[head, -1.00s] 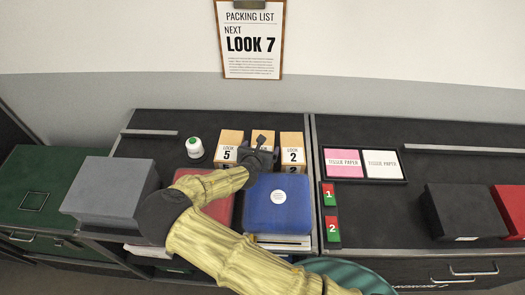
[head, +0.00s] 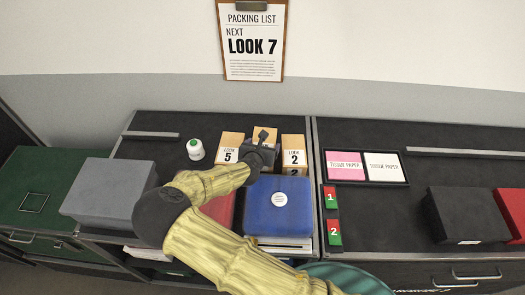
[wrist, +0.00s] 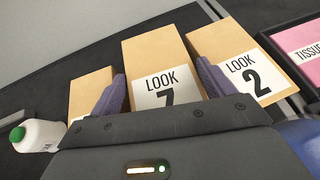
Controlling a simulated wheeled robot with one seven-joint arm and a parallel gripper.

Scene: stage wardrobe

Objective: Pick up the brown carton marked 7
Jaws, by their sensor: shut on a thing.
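The brown carton marked LOOK 7 (wrist: 158,57) stands upright between my gripper's two purple fingers in the wrist view. My gripper (wrist: 160,92) is shut on its sides, and the palm covers its lower part. In the head view my gripper (head: 264,144) hides most of this carton, and only its top (head: 264,131) shows. The top looks slightly higher than its neighbours. Its base is hidden, so I cannot tell how far it is off the counter.
The LOOK 5 carton (head: 231,141) is close on the left and the LOOK 2 carton (head: 293,143) close on the right. A blue box (head: 278,210) and a red box (head: 219,208) are in front, under my arm.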

